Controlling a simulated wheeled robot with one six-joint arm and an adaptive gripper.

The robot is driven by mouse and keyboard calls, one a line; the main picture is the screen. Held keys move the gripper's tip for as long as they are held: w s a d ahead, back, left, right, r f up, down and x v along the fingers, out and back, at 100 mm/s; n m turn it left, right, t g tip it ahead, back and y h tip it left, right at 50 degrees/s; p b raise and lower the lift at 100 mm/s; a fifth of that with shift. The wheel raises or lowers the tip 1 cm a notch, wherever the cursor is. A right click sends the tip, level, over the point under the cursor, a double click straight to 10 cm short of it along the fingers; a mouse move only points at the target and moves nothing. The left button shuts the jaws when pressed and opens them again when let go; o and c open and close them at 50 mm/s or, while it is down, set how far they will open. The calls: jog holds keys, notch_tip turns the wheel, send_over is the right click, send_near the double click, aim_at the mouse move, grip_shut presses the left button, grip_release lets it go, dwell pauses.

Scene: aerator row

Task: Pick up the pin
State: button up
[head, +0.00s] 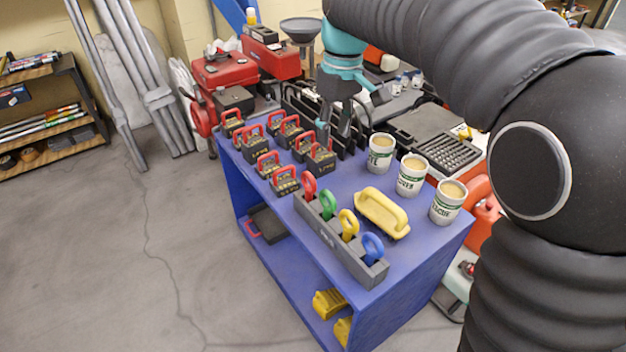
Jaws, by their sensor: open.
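No single pin is plain to see. A grey rack (340,245) at the table's front edge holds a row of ring-topped pieces: red (309,183), green (328,204), yellow (348,223) and blue (373,246). Their lower parts are hidden in the rack, so I cannot tell whether one is the pin. My gripper (337,130) is open and points down over the far part of the table, behind the black blocks with red handles (320,158). I see nothing between its fingers. It is well apart from the rack.
The blue table (420,260) also bears a yellow handled float (382,212) and three labelled cups (411,176) on the right. Several red-handled blocks fill its left side. Dark upright slats stand behind my gripper. Yellow pieces (328,303) lie on the lower shelf.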

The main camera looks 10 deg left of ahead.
aim_at(314, 180)
jog(key=shift+n, duration=0.5)
jog(key=shift+s+a+f+b, duration=0.2)
jog(key=shift+a+f, duration=0.4)
jog(key=shift+f, duration=1.85)
jog(key=shift+s+a+f+b, duration=0.2)
jog(key=shift+a+f, duration=0.45)
jog(key=shift+f, duration=1.8)
jog(key=shift+a+f+b, duration=0.25)
jog(key=shift+a+f, duration=0.35)
jog(key=shift+f, duration=1.85)
grip_shut()
